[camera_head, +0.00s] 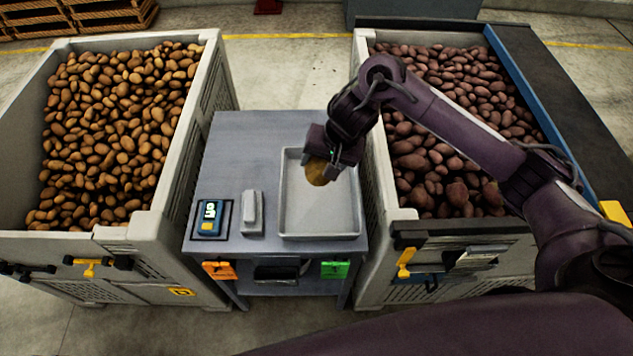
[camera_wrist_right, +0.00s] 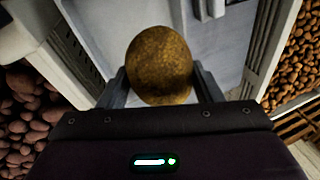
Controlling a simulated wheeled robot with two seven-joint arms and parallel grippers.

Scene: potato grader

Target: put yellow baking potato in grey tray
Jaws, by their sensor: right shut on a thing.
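A yellow-brown baking potato (camera_head: 318,172) is held between the fingers of my right gripper (camera_head: 333,160). In the right wrist view the potato (camera_wrist_right: 160,65) fills the space between the two dark fingers of the gripper (camera_wrist_right: 160,92). The grey tray (camera_head: 320,237) lies on the small grey table, and the inside that shows is empty. The head view shows the potato over the upper part of the tray; its exact height above the tray floor is hard to tell. My left gripper is not in view.
The grey table (camera_head: 245,140) stands between a left crate (camera_head: 185,140) full of brown potatoes and a right crate (camera_head: 372,190) of reddish potatoes. A blue handheld device (camera_head: 209,218) and a small light grey object (camera_head: 252,212) lie left of the tray. A dark conveyor (camera_head: 560,85) runs along the right crate.

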